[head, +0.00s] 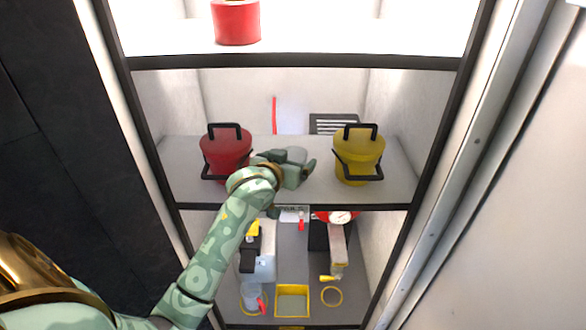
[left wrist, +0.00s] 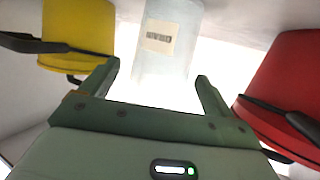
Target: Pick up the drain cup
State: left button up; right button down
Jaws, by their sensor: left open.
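A pale, translucent cup (head: 296,154), which I take for the drain cup, stands on the middle shelf between a red pot and a yellow pot. In the left wrist view the cup (left wrist: 168,42) shows a small printed label and lies beyond the gap between my fingers. My left gripper (head: 291,165) is open and in front of the cup, hiding its lower part in the head view. In the left wrist view the gripper's fingers (left wrist: 158,74) are spread and nothing is between them. My right gripper is not in view.
The red pot (head: 226,152) stands close left of my gripper and the yellow pot (head: 358,157) to its right, both with black handles. A red container (head: 236,22) is on the upper shelf. Below are a clear vessel (head: 252,297), a yellow-rimmed tray (head: 293,315) and a gauge (head: 340,217).

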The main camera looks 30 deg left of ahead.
pick_arm(q)
jog(key=x, duration=0.2)
jog(key=shift+w+f, duration=0.1)
jog(key=shift+w, duration=0.25)
jog(key=shift+s, duration=0.2)
jog(key=c, duration=1.1)
